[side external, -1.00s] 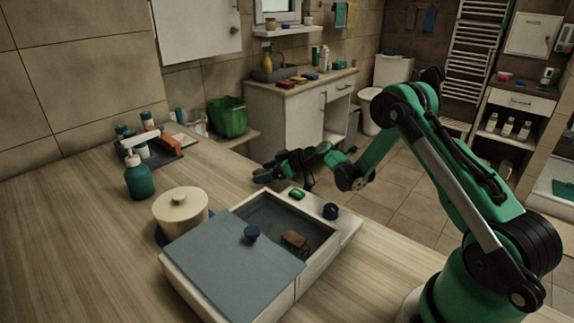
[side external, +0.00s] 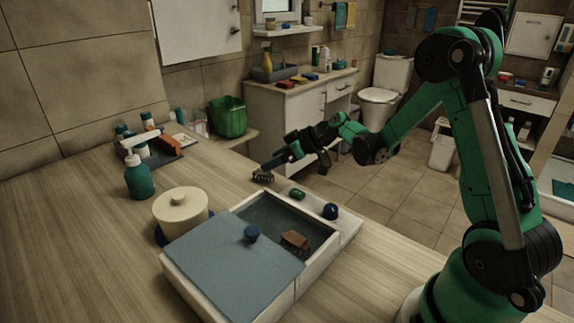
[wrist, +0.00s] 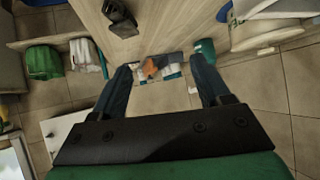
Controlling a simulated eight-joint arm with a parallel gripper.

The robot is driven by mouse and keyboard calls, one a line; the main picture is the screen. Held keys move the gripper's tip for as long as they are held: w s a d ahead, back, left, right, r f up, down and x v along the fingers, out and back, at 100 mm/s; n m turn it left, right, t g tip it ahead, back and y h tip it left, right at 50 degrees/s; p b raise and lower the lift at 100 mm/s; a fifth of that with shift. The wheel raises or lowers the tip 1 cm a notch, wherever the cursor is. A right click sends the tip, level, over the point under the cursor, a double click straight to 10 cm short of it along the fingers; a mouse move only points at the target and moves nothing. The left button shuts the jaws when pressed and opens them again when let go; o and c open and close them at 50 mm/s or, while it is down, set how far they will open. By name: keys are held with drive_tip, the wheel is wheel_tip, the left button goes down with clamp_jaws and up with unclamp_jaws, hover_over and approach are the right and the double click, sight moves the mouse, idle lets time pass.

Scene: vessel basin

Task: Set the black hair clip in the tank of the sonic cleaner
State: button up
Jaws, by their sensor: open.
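The black hair clip (side external: 262,176) lies on the wooden counter near its back edge, behind the sonic cleaner. It also shows at the top of the wrist view (wrist: 120,18). The sonic cleaner (side external: 300,284) is a pale box with a grey-blue lid (side external: 232,270) over its front left part. Its tank (side external: 272,214) is uncovered at the back right and holds a brown object (side external: 295,240). My gripper (side external: 272,163) is open and empty, just above and beside the clip. Its spread fingers (wrist: 163,76) frame the lower wrist view.
A cream lidded pot (side external: 181,211) stands left of the cleaner, and a teal pump bottle (side external: 138,178) farther left. The left counter (side external: 70,240) is clear.

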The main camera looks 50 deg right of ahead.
drive_tip(key=s+a+r+m+g+h, duration=0.1)
drive_tip(key=s+a+r+h, duration=0.1)
drive_tip(key=s+a, duration=0.3)
drive_tip(key=s+a+r+m+g+h, duration=0.1)
drive_tip(key=s+a+r, duration=0.3)
drive_tip(key=s, duration=0.6)
drive_tip(key=shift+s+a+r+m+g+h, duration=0.3)
drive_tip(key=shift+a+r+m+g+h, duration=0.1)
drive_tip(key=shift+a+m+h, duration=0.3)
drive_tip(key=shift+o, duration=0.5)
drive_tip(key=shift+s+a, duration=0.1)
drive_tip(key=shift+s, duration=0.15)
